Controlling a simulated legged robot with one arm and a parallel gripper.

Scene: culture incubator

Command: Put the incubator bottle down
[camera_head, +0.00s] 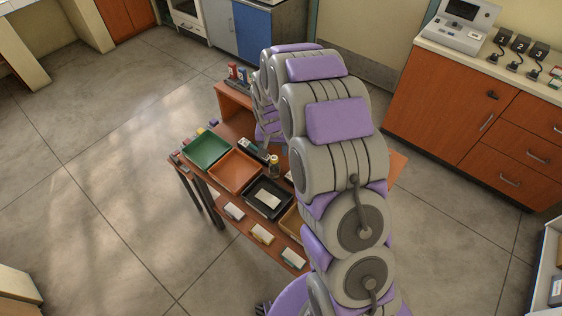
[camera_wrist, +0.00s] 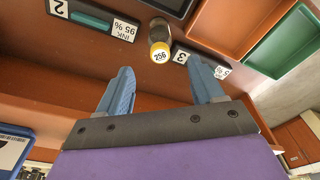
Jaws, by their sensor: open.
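The incubator bottle (camera_wrist: 160,42) is small, with a yellow cap and a white round label reading 256. In the wrist view it stands on the wooden desk, just beyond my fingertips and roughly in line with the gap between them. In the head view the bottle (camera_head: 274,166) stands beside the black tray. My gripper (camera_wrist: 160,66) is open, its two blue fingers apart with nothing between them. In the head view my arm covers part of the desk, and the fingertips cannot be made out clearly.
A green tray (camera_head: 207,150), an orange tray (camera_head: 236,171) and a black tray (camera_head: 267,198) line the desk. Dark boxes labelled 2 (camera_wrist: 92,17) and 3 (camera_wrist: 202,62) flank the bottle. A wooden cabinet (camera_head: 480,125) stands at right. The floor at left is clear.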

